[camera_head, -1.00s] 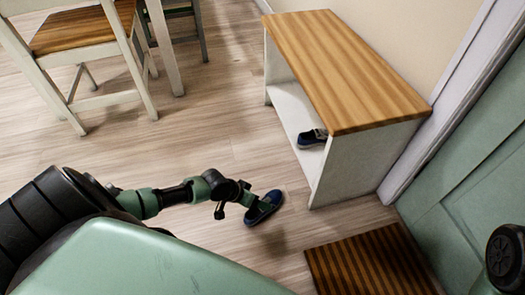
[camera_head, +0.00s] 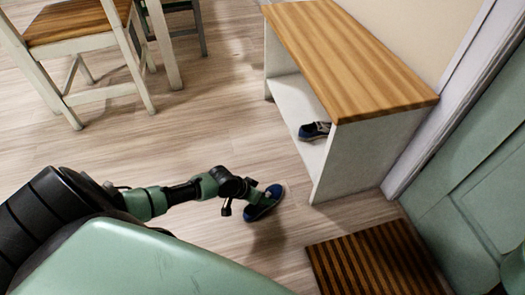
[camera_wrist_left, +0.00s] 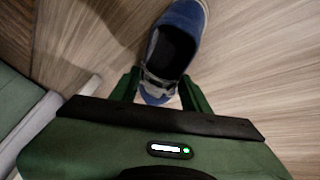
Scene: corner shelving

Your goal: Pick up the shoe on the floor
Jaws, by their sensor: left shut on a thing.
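A blue shoe with a pale sole (camera_head: 265,203) is at the end of my left arm, in front of the shelf bench in the head view. My left gripper (camera_head: 250,196) is shut on it. In the left wrist view the shoe (camera_wrist_left: 176,45) has its dark opening facing the camera, and its near end sits between the two green fingers of the gripper (camera_wrist_left: 158,90). A shadow shows on the floor below the shoe, but I cannot tell exactly how high it is. My right gripper is not in view.
A white bench with a wooden top (camera_head: 350,62) stands right of centre, with another blue shoe (camera_head: 314,131) on its lower shelf. A striped brown mat (camera_head: 372,262) lies in front of a green door (camera_head: 470,200). A chair (camera_head: 75,30) stands at upper left. Floor between is clear.

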